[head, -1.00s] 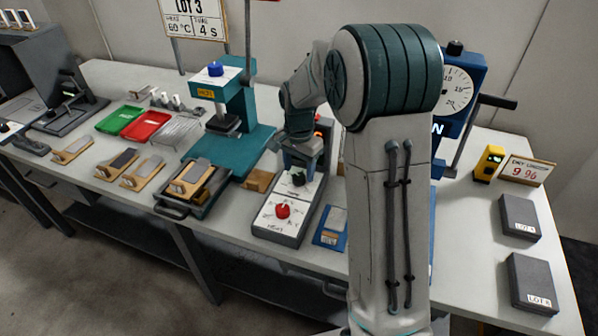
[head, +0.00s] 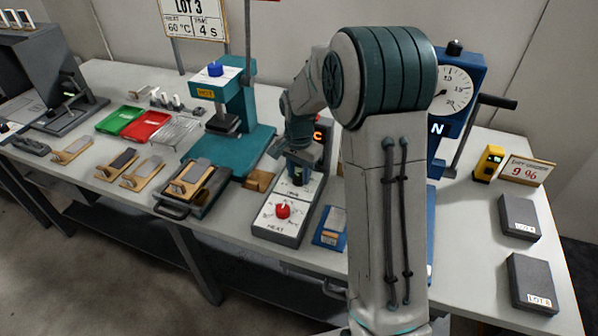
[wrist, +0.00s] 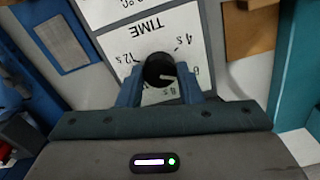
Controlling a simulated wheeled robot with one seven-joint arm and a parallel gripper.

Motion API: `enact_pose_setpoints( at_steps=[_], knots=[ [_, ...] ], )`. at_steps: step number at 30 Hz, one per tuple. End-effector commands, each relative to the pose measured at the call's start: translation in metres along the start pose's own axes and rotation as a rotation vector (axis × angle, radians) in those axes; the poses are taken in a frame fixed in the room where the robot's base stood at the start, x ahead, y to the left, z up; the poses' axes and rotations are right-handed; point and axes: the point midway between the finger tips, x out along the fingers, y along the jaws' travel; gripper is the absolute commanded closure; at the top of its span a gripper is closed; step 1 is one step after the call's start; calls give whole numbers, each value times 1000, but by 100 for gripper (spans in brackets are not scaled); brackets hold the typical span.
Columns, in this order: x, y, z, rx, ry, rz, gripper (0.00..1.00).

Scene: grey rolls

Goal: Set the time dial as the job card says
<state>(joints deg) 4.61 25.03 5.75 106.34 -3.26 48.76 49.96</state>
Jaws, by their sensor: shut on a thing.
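The job card (head: 195,22) at the back left reads LOT 3, heat 60 °C, time 4 s. The control box (head: 276,232) bears a red heat dial (head: 283,211) and, behind it, the time dial. In the wrist view the time dial is a black knob (wrist: 156,66) with a white mark on its lower right part. Printed 4s and 12s labels show around it; other marks are partly covered. My gripper (wrist: 158,78) is shut on this knob, one finger on each side. In the head view my gripper (head: 298,170) mostly hides it.
A teal press (head: 235,95) stands left of the box, with a dark tray (head: 172,208) in front of it. A blue pad (head: 326,239) lies close on the right. My arm blocks the view of the table further right.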

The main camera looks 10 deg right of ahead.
Motion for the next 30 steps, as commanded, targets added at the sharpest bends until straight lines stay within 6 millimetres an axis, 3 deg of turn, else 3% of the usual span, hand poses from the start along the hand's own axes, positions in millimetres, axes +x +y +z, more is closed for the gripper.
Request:
enact_pose_setpoints(
  at_steps=[8, 30],
  knots=[
    [-1, 0, 0, -149, -1, 0, 90],
    [-1, -1, 0, -810, 0, -1, 90]
  ],
)
